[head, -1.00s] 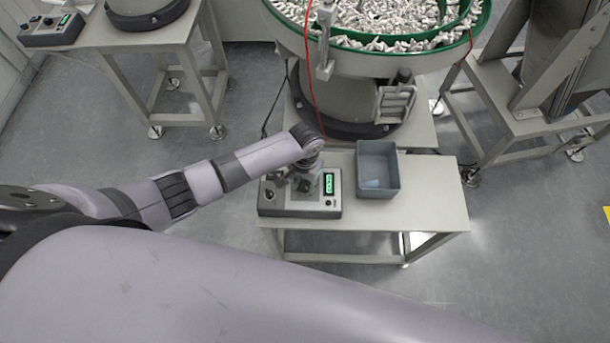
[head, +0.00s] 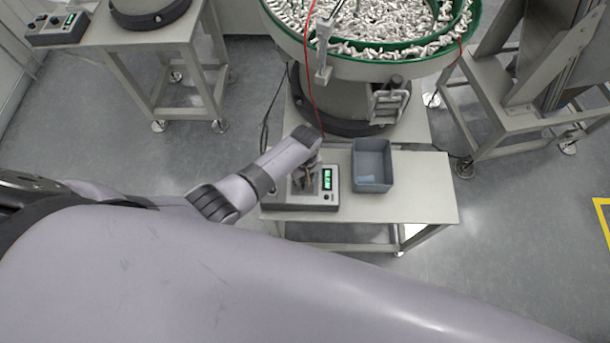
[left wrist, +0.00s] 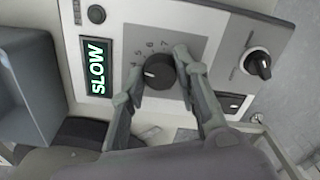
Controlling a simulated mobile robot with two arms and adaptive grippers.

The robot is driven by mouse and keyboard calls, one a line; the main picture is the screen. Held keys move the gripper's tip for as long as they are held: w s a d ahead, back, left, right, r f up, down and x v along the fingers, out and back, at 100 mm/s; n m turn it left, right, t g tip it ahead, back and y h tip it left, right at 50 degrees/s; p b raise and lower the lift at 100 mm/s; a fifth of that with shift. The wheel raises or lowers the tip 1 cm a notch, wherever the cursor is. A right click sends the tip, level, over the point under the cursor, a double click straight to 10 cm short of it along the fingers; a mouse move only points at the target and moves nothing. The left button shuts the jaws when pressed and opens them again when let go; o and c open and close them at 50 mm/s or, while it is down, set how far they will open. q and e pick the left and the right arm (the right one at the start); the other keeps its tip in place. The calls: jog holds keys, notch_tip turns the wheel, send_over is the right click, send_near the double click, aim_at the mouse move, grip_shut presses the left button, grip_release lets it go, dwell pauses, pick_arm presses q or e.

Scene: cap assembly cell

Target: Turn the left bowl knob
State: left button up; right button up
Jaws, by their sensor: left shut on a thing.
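The bowl knob (left wrist: 159,72) is a round black dial with a white pointer line, set on a numbered grey scale on the control box (left wrist: 212,22). In the left wrist view my left gripper (left wrist: 160,76) has one finger on each side of the knob and is shut on it. A lit display (left wrist: 96,67) beside it reads SLOW in green-white letters. In the head view the control box (head: 300,203) stands on the small table, with my left gripper (head: 303,180) over its panel; the knob is hidden there. My right gripper is not in view.
A second black knob (left wrist: 258,64) sits on the same panel. A grey bin (head: 372,165) stands beside the box. A green-rimmed feeder bowl (head: 395,50) full of metallic parts stands behind. The table (head: 425,190) is bare at the right.

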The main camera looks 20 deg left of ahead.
aim_at(305, 180)
pick_arm(q)
jog(key=shift+w+r+n+p, duration=0.1)
jog(key=shift+n+p, duration=0.2)
jog(key=shift+n, duration=0.7)
jog(key=shift+a, duration=0.1)
jog(key=o, duration=1.2)
jog(key=shift+c, duration=0.2)
notch_tip(305, 180, up, 12)
